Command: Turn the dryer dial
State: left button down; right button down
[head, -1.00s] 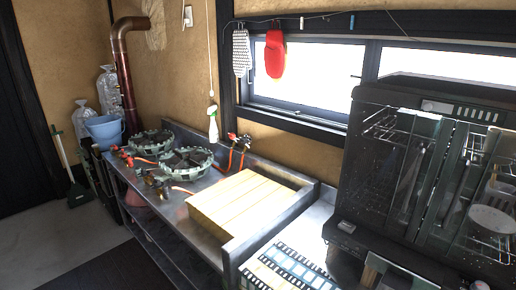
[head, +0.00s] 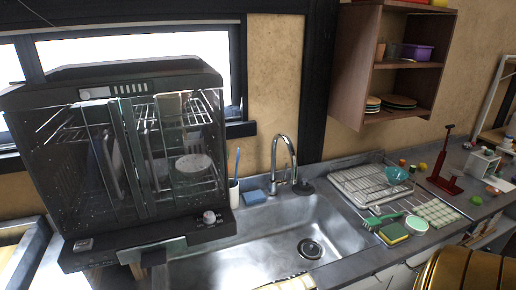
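The dish dryer (head: 125,150) is a dark, box-shaped cabinet with clear doors at the left of the head view, beside the sink. Wire racks and dishes, including a white bowl (head: 193,168), show through the doors. A small light-coloured dial (head: 210,217) sits at the right end of the dryer's lower front ledge. I cannot read which way the dial is turned. Neither of my grippers is in view, and nothing touches the dial.
A steel sink (head: 250,240) with a tall faucet (head: 284,160) lies right of the dryer. A dish rack (head: 365,185), a sponge (head: 393,232) and a red stand (head: 443,170) are on the counter. A wooden shelf (head: 345,70) hangs above. A gold-striped shape (head: 465,272) at lower right is unclear.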

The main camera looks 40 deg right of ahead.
aim_at(209, 218)
jog(key=z, duration=0.85)
jog(key=i+j, duration=0.1)
jog(key=j, duration=0.25)
jog(key=i+j+u, duration=0.1)
jog(key=j, duration=0.25)
